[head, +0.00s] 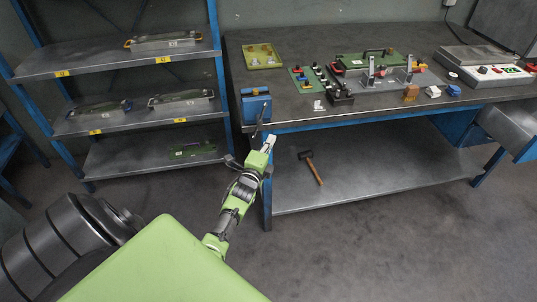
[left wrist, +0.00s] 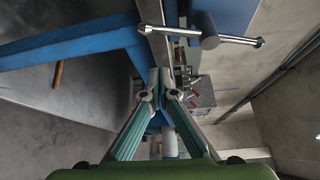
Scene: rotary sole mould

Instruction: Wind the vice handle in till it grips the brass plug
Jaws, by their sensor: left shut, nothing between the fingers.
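The blue vice (head: 255,104) is fixed at the bench's front left corner. Its handle shows in the left wrist view as a steel cross bar (left wrist: 235,39) with a rounded end, through a grey screw head (left wrist: 208,30). My left gripper (head: 269,142) is shut and empty, just below and in front of the vice. In the left wrist view its fingertips (left wrist: 160,88) meet below the bar in the picture, apart from it. My right gripper is not in view.
The bench (head: 300,104) carries a green mould (head: 370,62), clamps and small blocks on its right. A hammer (head: 312,168) lies on the lower shelf. Racks (head: 115,63) with moulds stand at the left. The floor in front is clear.

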